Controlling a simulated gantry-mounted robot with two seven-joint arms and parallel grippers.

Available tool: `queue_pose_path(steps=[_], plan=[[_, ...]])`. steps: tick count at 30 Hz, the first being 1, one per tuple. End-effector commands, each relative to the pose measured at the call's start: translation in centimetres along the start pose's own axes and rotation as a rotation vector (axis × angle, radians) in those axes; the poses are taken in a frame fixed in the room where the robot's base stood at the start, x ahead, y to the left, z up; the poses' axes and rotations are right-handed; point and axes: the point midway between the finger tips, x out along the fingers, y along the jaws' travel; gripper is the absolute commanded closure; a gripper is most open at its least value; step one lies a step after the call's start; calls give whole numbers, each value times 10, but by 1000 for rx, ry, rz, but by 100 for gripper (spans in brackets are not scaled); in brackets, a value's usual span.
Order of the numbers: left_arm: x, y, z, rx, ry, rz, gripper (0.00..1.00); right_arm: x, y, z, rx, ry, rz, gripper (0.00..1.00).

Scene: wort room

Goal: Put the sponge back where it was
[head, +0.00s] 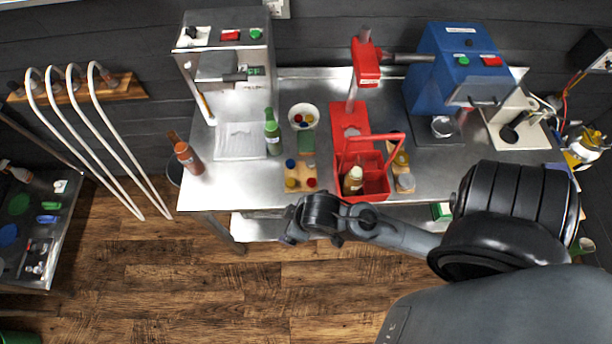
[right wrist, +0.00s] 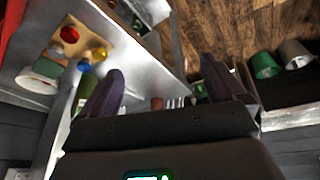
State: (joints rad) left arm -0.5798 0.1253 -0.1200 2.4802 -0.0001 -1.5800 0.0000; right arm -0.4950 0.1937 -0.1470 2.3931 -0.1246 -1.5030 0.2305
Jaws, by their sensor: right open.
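A small green block that looks like the sponge (head: 306,142) lies on the steel table, between a white bowl (head: 303,117) and a wooden board with coloured caps (head: 300,184). In the right wrist view the same green block (right wrist: 48,67) shows an orange-brown side and sits at the upper left beside the bowl (right wrist: 36,82). My right gripper (head: 289,228) is in front of the table's front edge, apart from the block. In the right wrist view its two dark fingers (right wrist: 162,82) stand wide apart with nothing between them. My left gripper is not in view.
A red caddy (head: 373,184) holding a bottle stands right of the board. A green bottle (head: 272,135) and brown bottle (head: 188,158) stand to the left. A red stand (head: 350,110) and a blue machine (head: 450,65) are behind. Bare steel shows at the table's front left.

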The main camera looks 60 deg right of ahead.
Motion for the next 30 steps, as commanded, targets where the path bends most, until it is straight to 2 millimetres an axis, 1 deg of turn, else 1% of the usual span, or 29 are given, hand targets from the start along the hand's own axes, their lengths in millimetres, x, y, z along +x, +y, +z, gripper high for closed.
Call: queue_pose_path(steps=[1,3,6,9,17,20,24,30], plan=[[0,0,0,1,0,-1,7,-8,0,9,-2,-21,-10,4],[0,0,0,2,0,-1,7,-16,1,18,-12,-42,-18,4],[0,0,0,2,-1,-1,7,-22,2,25,-23,-59,-27,4],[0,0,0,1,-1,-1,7,-24,2,28,-29,-66,-31,4],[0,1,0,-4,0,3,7,-25,2,27,-32,-65,-30,4],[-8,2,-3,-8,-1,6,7,-32,3,24,-32,-65,-30,4],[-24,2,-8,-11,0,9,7,-48,4,18,-32,-65,-30,4],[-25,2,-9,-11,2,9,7,-48,4,18,-32,-65,-30,4]])
